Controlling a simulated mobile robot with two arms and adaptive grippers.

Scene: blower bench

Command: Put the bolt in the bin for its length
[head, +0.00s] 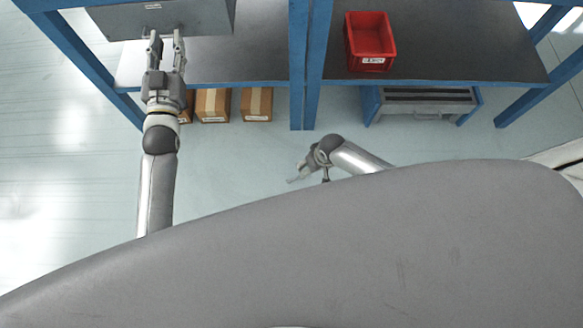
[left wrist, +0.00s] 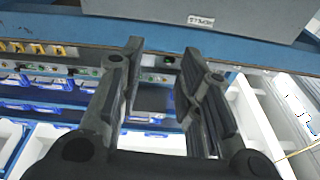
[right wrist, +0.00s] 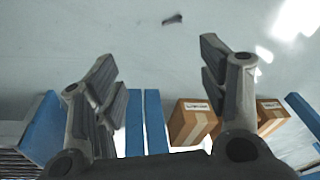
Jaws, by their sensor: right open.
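A small dark elongated thing (right wrist: 172,19), possibly the bolt, lies on the floor at the top of the right wrist view. It is too small to tell for sure, and I make out no bolt in the other views. A red bin (head: 369,66) stands on the right bench in the head view; its label is unreadable. My left gripper (head: 166,38) is open and empty at the front of a grey box (head: 190,18) on the left bench. My right gripper (head: 295,178) is low in front of the benches; the right wrist view shows it open and empty (right wrist: 157,55).
Cardboard boxes (head: 212,105) stand under the left bench. Blue posts (head: 305,100) separate the two benches. A grey drawer unit (head: 430,105) is below the right bench. The bench top around the red bin (head: 460,50) is clear. The floor before the benches is open.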

